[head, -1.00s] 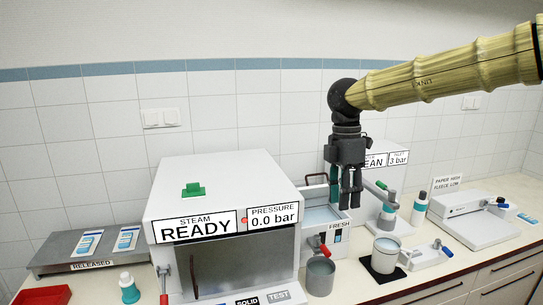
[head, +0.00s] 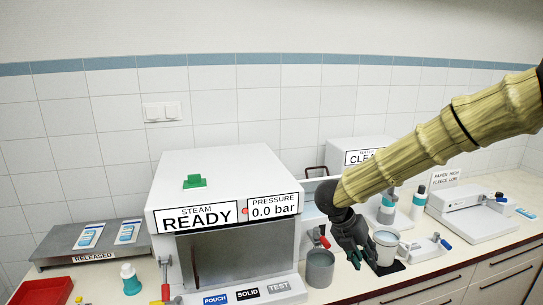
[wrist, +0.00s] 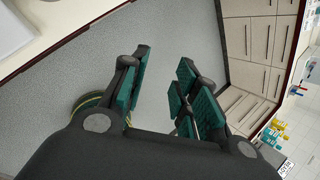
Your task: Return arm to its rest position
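My arm comes in from the right in the head view, and my gripper (head: 359,256) hangs low in front of the counter machines, beside the white cup. In the wrist view my gripper (wrist: 155,95) has its green-padded fingers spread apart with nothing between them. The grey floor shows beyond the fingers. Part of the gripper's shape in the head view is dark and foreshortened.
A grey cup (head: 320,270) and a white cup (head: 386,247) are close by. A sealing machine (head: 470,212) stands at right. Drawers (wrist: 249,45) line the counter's front.

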